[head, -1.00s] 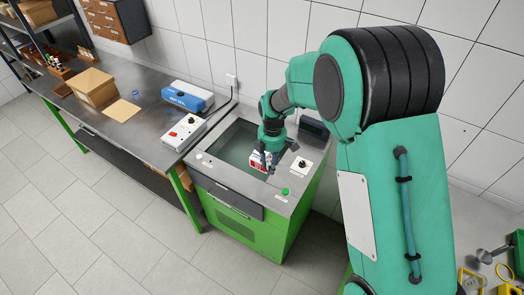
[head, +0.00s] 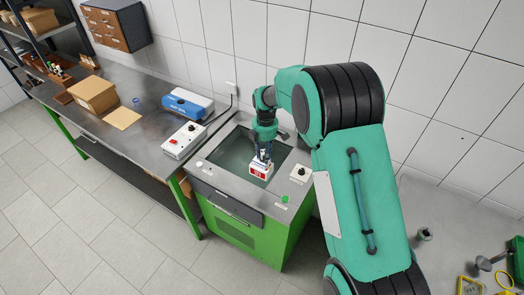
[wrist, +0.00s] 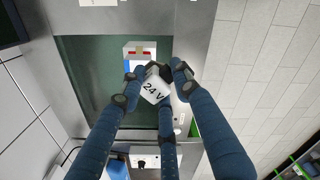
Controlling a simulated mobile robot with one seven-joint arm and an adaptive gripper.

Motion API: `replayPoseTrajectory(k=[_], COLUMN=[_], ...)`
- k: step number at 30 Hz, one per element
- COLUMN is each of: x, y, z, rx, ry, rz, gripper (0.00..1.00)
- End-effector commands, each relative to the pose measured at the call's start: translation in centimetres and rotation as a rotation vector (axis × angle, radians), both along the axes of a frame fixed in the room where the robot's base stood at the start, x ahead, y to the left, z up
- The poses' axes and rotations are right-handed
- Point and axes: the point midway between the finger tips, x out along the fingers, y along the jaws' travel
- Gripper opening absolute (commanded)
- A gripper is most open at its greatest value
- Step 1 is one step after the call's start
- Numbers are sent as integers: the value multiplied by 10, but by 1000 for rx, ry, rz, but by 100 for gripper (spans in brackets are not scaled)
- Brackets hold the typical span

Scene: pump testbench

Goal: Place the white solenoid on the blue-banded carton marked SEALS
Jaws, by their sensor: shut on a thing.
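My gripper (head: 263,153) points down over the recessed top of the green test bench. Its three blue-sleeved fingers show in the wrist view (wrist: 157,92), shut on the white solenoid (wrist: 153,91), a block marked "24 V" that sits tilted in that view. A small white carton (head: 260,170) with a red label stands in the recess under the gripper. In the wrist view the carton (wrist: 138,48) shows red marking and a blue part, and the solenoid covers some of it. I cannot read its lettering or tell whether the solenoid touches it.
The recess is framed by a grey metal rim (head: 240,196). A white knob box (head: 300,174) and a green button (head: 284,198) are on the rim. A white switch box (head: 185,140), a blue unit (head: 187,103) and a cardboard box (head: 94,95) stand on the left workbench.

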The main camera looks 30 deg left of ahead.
Motion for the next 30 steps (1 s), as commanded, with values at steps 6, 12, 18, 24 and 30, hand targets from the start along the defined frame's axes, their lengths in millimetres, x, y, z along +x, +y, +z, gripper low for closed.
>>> replayPoseTrajectory(k=[6, 12, 18, 24, 30], x=[19, 34, 40, 41, 41], y=[18, 31, 37, 38, 38], z=[-2, -4, -5, -5, -6], rx=[1, 1, 1, 1, 0], ry=[-1, -1, -1, -1, 0], rz=[0, 0, 0, 0, 0], gripper=[0, 0, 0, 0, 0])
